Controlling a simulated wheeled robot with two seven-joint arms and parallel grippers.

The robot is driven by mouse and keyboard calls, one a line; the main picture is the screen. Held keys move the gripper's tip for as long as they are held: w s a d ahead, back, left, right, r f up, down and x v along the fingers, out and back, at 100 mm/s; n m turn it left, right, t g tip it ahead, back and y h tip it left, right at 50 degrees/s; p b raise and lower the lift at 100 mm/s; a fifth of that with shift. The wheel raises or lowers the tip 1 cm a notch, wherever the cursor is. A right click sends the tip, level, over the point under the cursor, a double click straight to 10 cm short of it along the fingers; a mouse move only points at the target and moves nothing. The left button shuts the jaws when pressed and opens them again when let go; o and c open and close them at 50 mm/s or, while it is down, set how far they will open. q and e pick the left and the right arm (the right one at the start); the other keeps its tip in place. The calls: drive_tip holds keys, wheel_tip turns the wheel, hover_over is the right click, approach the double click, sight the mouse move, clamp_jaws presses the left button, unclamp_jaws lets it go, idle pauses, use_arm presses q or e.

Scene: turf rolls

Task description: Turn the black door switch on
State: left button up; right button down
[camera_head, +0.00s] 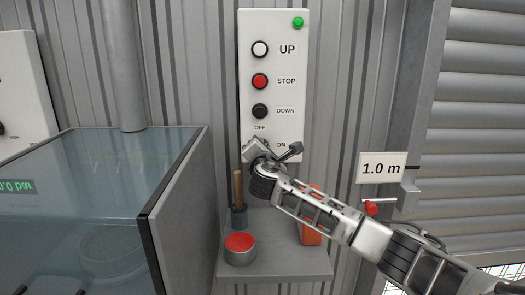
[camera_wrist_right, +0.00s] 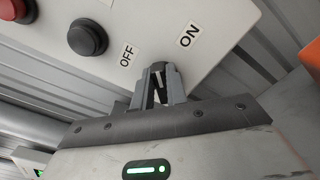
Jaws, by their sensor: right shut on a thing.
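The white control panel (camera_head: 285,160) hangs on the ribbed wall and has OFF and ON labels near its lower end. The black door switch (camera_wrist_right: 157,96) shows in the right wrist view between my right gripper's fingers, below these labels. It has a white mark, but I cannot tell clearly which label the mark points to. My right gripper (camera_wrist_right: 157,84) is shut on the switch. In the head view my right gripper (camera_head: 268,150) is at the panel's lower end and hides the switch. My left gripper is not in view.
Above the switch are the white UP (camera_head: 260,49), red STOP (camera_head: 260,81) and black DOWN (camera_head: 260,111) buttons. A green lamp (camera_head: 298,22) glows at the top. Below, a shelf (camera_head: 280,270) holds a red-topped tin (camera_head: 239,249). A glass-topped cabinet (camera_head: 90,200) stands left.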

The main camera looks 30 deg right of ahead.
drive_tip(key=shift+s+d+f+m+b, duration=0.15)
drive_tip(key=shift+m+b, duration=0.4)
drive_tip(key=shift+m, duration=0.9)
drive_tip(key=shift+w+a+f+m+b, duration=0.15)
drive_tip(key=shift+m+b, duration=0.35)
drive_tip(key=shift+m, duration=0.9)
drive_tip(key=shift+s+d+f+m+b, duration=0.15)
drive_tip(key=shift+m+b, duration=0.4)
drive_tip(key=shift+m, duration=0.9)
drive_tip(key=c, duration=1.4)
unclamp_jaws()
drive_tip(key=v, duration=1.5)
drive_tip(key=shift+s+b, duration=0.4)
drive_tip(key=shift+b, duration=0.05)
